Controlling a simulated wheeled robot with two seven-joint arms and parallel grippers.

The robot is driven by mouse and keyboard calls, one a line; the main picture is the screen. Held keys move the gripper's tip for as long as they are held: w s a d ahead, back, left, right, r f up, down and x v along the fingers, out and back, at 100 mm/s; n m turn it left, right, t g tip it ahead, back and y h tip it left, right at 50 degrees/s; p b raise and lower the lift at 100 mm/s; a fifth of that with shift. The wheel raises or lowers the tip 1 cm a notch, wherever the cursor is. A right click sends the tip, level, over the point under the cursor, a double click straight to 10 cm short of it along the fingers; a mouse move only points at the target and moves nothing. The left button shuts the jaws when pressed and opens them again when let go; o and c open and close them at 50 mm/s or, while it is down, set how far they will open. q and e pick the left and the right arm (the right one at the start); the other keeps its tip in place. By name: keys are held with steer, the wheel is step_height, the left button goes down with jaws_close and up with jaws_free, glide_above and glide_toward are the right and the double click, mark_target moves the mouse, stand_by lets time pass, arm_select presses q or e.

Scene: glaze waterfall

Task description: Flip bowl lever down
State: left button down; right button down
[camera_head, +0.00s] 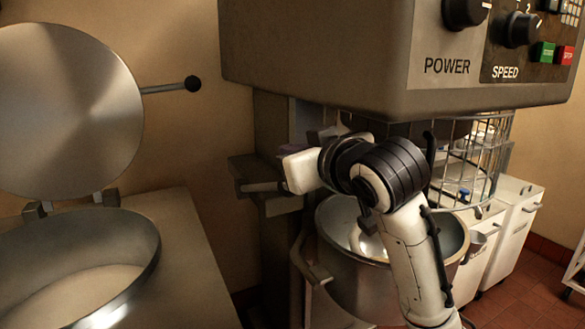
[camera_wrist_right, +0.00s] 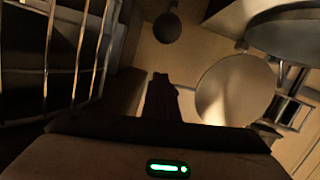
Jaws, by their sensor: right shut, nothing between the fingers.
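The mixer bowl (camera_head: 345,262) is a steel bowl under the mixer head, partly covered by my right arm. My right gripper (camera_head: 258,187) reaches left across the bowl and is shut and empty beside dark metal brackets (camera_head: 282,206) on the mixer's column. I cannot clearly tell the bowl lever from these brackets, or whether the fingers touch anything. In the right wrist view the fingertips are not clearly seen; a dark upright shape (camera_wrist_right: 160,100) stands beyond the gripper body. My left gripper is not in view.
The mixer head (camera_head: 320,60) hangs above my right arm, and its wire guard (camera_head: 485,150) is on the right. A kettle (camera_head: 140,265) with a raised lid (camera_head: 65,110) and black-knobbed handle (camera_head: 192,83) stands left. White cabinets (camera_head: 515,235) are at the right.

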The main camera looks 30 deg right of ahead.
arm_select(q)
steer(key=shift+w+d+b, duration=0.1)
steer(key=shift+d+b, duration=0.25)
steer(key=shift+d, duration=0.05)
arm_select(e)
steer(key=f, duration=0.1)
steer(key=w+f, duration=0.1)
steer(key=f, duration=0.2)
steer(key=shift+w+d, duration=0.15)
steer(key=shift+d, duration=0.2)
steer(key=shift+f, duration=0.15)
